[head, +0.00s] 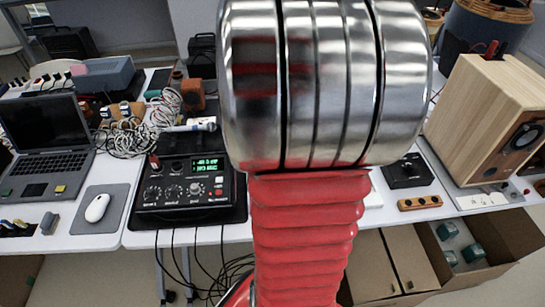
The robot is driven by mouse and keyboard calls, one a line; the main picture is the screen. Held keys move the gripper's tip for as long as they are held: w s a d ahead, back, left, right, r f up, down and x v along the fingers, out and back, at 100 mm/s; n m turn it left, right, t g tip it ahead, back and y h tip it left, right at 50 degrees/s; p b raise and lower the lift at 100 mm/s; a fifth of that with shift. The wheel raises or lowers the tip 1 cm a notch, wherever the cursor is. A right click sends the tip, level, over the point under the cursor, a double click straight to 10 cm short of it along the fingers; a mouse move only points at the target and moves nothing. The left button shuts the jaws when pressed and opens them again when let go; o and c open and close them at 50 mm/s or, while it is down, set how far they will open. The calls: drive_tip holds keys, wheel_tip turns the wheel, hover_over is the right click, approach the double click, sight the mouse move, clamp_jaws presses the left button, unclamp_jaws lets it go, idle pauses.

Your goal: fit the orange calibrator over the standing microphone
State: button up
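My own arm, with red bellows and a large shiny metal joint, fills the middle of the head view and hides the centre of the tables. My gripper does not show. No standing microphone can be made out; it may be behind my arm. A small orange-brown block (192,95) stands at the back, left of the arm, beside coiled white cable. I cannot tell whether it is the orange calibrator.
A black device with knobs and green display (192,184) sits left of my arm. Further left are a laptop (45,140) and a mouse (97,208). At right are a wooden speaker (475,115) and a small black box (407,171). Cables hang below the table.

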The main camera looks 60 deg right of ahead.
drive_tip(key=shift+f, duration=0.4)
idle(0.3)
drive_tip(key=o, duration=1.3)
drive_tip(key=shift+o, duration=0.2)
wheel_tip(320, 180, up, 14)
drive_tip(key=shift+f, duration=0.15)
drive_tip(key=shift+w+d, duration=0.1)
